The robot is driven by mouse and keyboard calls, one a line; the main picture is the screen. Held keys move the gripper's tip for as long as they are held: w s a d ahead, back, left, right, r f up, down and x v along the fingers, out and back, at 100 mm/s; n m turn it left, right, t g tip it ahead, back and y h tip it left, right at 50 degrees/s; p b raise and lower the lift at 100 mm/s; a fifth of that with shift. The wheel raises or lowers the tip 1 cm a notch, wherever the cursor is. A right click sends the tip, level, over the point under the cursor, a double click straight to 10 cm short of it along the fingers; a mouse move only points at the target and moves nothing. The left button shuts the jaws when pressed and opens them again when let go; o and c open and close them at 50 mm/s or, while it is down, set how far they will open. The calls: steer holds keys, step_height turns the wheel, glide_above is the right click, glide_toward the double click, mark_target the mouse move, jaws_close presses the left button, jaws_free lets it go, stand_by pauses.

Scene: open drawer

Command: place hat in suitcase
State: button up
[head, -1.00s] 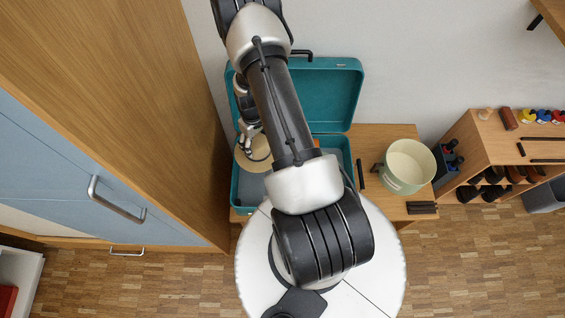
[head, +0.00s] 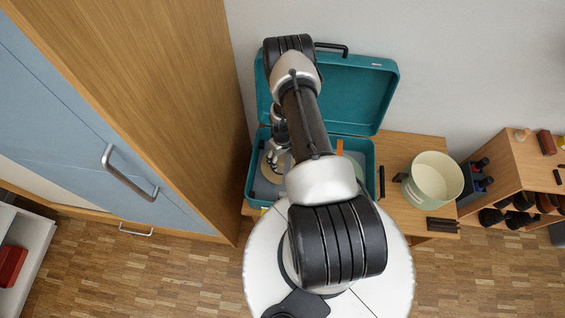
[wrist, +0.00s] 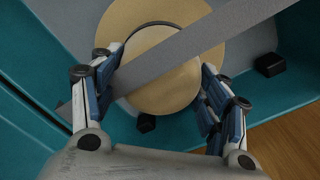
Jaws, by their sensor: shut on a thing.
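The teal suitcase (head: 369,165) stands open on a wooden table, its lid (head: 345,95) leaning back against the wall. The tan, round-brimmed hat (head: 268,173) is at the left part of its base, partly hidden by my arm. In the wrist view, my gripper (wrist: 160,88) has its fingers on both sides of the hat's crown (wrist: 168,98) and is shut on it. A grey strap (wrist: 190,45) crosses between the camera and the hat. The hat is over the suitcase's grey interior; whether it touches the bottom cannot be told.
An orange item (head: 340,147) shows in the suitcase. A pale green pot (head: 433,178) and dark bars (head: 442,225) are on the table to the right, near a wooden shelf (head: 525,165). A tall wooden cabinet (head: 175,90) stands close on the left.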

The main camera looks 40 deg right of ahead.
steer(key=shift+f+b, duration=0.45)
steer(key=shift+f, duration=1.4)
steer(key=shift+f, duration=0.15)
steer(key=o, duration=1.1)
